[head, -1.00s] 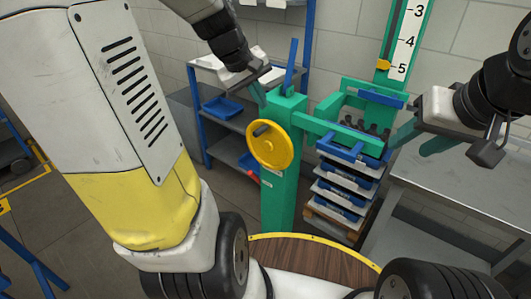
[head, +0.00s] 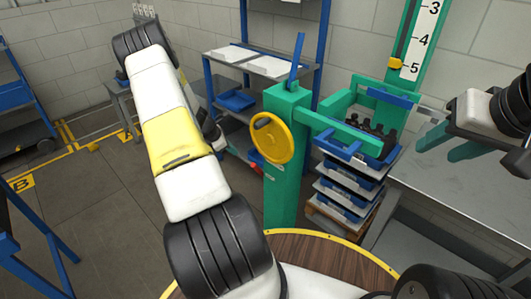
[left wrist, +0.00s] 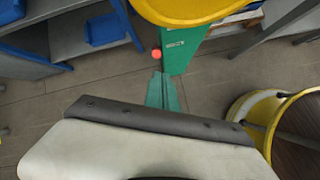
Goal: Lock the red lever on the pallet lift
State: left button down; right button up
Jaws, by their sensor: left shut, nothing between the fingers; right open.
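The green pallet lift (head: 283,185) stands in the middle of the head view, with a yellow handwheel (head: 271,138) on its post. The red lever shows as a small red knob (left wrist: 156,54) beside the green post in the left wrist view; a small red end (head: 256,169) shows low beside the post in the head view. My left gripper (left wrist: 162,90) is shut and empty, its teal fingertips just below the knob in the picture, seemingly apart from it. In the head view my arm mostly hides it. My right gripper (head: 449,146) is open and empty above the grey table.
A blue lever (head: 296,60) stands on the post top. The lift carries a green crate (head: 340,103) with dark bottles, above stacked blue trays (head: 340,190). A grey table (head: 460,195) is at right, a blue-framed shelf (head: 232,100) behind. A round wooden top (head: 325,255) is in front.

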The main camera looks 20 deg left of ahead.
pick_arm(q)
notch_tip(320, 180, down, 7)
jog(key=s+a+n, duration=0.1)
jog(key=a+n, duration=0.1)
jog(key=n, duration=0.1)
jog(key=shift+s, duration=0.4)
jog(key=w+d+f, duration=0.4)
jog(key=w+f, duration=0.3)
jog(key=w, duration=0.1)
jog(key=shift+d, duration=0.3)
